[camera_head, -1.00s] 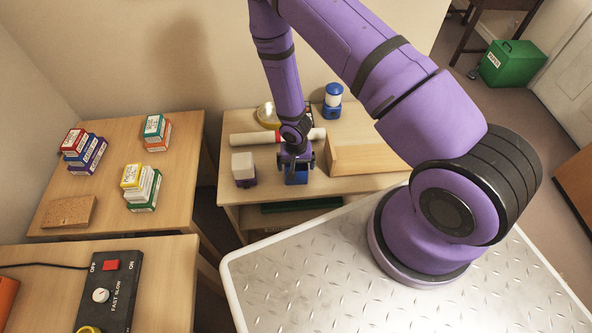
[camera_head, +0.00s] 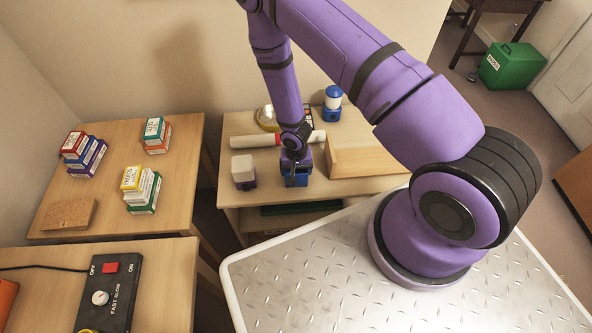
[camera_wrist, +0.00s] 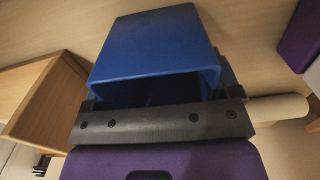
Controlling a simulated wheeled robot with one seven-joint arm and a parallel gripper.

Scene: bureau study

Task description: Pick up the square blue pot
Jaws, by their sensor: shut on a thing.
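The square blue pot (camera_wrist: 155,45) fills the upper middle of the wrist view, its open mouth toward the camera. My gripper (camera_wrist: 160,100) is shut on it, with a dark finger at each side. In the head view my gripper (camera_head: 294,172) is at the small back desk, in front of the rolled paper. There it partly hides the blue pot (camera_head: 297,181). I cannot tell for sure whether the pot touches the desk top.
A white-topped purple block (camera_head: 243,171) stands just left of the gripper. A wooden box (camera_head: 365,160) is close on the right. Behind are a white roll (camera_head: 252,140) and a blue lantern (camera_head: 333,101). Box stacks (camera_head: 142,188) stand on the left desk.

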